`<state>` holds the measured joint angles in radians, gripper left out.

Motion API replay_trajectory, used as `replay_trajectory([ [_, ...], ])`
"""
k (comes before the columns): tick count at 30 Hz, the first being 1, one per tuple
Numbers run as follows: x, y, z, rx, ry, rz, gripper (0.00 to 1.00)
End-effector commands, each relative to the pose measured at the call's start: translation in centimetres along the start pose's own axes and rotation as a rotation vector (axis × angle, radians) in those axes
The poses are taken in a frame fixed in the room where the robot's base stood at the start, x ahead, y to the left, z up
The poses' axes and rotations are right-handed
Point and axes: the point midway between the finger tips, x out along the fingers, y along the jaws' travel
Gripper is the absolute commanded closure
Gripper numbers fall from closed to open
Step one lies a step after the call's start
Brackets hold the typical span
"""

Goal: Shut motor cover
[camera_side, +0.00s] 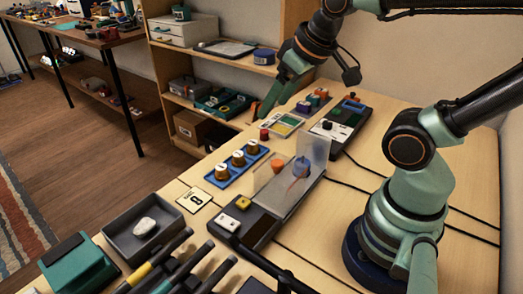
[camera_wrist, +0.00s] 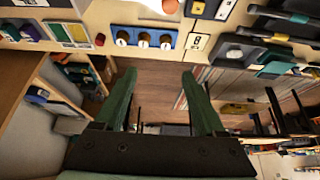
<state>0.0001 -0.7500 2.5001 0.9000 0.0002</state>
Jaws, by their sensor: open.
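The motor cover (camera_side: 317,147) is a clear panel standing upright at the back of a dark motor unit (camera_side: 262,226) in the side view. A white button and a yellow button sit at the unit's near end. My gripper (camera_side: 262,112) is in the air beyond the cover, near the table's far edge, apart from the unit. In the wrist view its two green fingers (camera_wrist: 162,78) are spread wide with nothing between them. Only a small part of the unit shows at that view's top edge.
A blue tray with several knobs (camera_side: 237,162) lies left of the unit. A second device (camera_side: 341,122) stands behind, with cables running right. A grey bin (camera_side: 121,232) and several dark-handled tools lie at the front left. Shelves (camera_side: 230,60) stand beyond the table.

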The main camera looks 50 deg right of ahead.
Motion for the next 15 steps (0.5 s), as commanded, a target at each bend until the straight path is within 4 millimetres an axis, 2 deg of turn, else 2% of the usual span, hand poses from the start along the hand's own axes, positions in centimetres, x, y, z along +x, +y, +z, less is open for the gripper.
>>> replay_trajectory([
  [5,0.2,-0.2,0.2,0.045,-0.076,-0.001,0.34],
  [15,0.6,-0.8,1.5,0.270,-0.434,0.058,0.34],
])
